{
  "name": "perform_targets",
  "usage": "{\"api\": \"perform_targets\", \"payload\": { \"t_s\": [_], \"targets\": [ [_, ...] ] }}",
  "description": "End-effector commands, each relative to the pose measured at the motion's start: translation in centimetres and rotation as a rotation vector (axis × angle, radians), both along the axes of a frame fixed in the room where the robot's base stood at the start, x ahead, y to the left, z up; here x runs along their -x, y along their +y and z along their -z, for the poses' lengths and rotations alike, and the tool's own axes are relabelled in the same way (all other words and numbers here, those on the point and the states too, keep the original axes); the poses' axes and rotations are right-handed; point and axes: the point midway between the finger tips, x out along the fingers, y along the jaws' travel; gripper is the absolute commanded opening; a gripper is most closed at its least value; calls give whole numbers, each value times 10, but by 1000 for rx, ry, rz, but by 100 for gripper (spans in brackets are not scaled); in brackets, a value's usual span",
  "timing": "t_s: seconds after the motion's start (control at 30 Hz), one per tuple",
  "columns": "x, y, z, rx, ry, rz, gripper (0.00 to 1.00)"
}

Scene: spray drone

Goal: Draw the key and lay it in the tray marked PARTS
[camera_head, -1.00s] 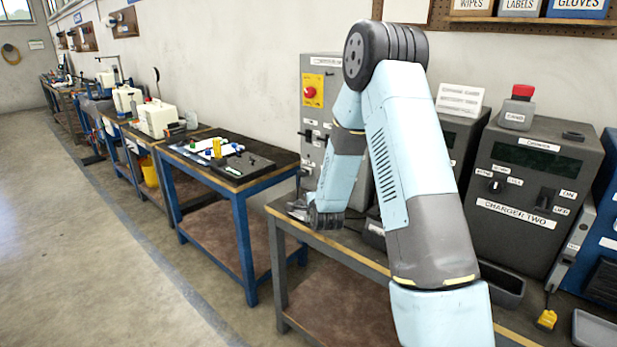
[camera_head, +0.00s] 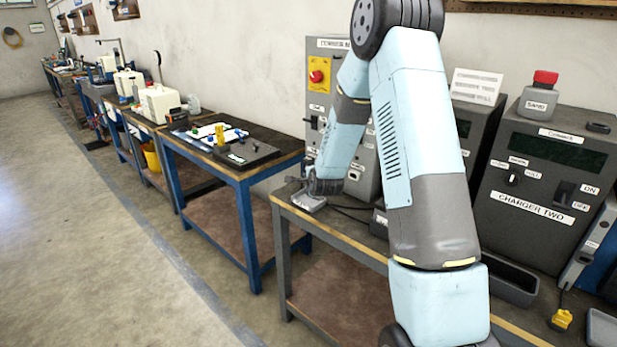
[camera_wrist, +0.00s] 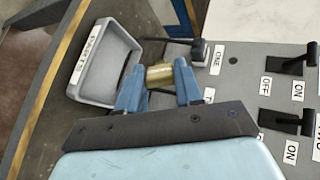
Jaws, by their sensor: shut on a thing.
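In the wrist view, the blue fingers of my gripper (camera_wrist: 159,74) are closed on a short brass-coloured cylinder, which I take to be the key (camera_wrist: 159,73). The rest of its shape is hidden or too small to tell. In the head view, the tray (camera_head: 309,201) shows at the bench's left end, below my wrist; the fingers are hard to make out there.
A grey panel (camera_wrist: 245,75) with black ON/OFF switches stands right of my gripper in the wrist view. A dark cable or bar lies beyond the fingers. In the head view, Charger Two (camera_head: 540,175) and another grey tray (camera_head: 508,280) are further right; a gap separates the neighbouring blue bench (camera_head: 243,215).

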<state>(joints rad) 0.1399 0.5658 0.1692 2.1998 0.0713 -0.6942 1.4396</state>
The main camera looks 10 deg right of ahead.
Motion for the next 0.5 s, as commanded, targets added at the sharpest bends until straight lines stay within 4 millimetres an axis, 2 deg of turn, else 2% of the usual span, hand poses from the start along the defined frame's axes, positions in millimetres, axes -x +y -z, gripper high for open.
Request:
{"api": "perform_targets", "payload": {
  "t_s": [0.5],
  "targets": [
    [0, 0, 38, 0, 0, -1, 0]
  ]
}}
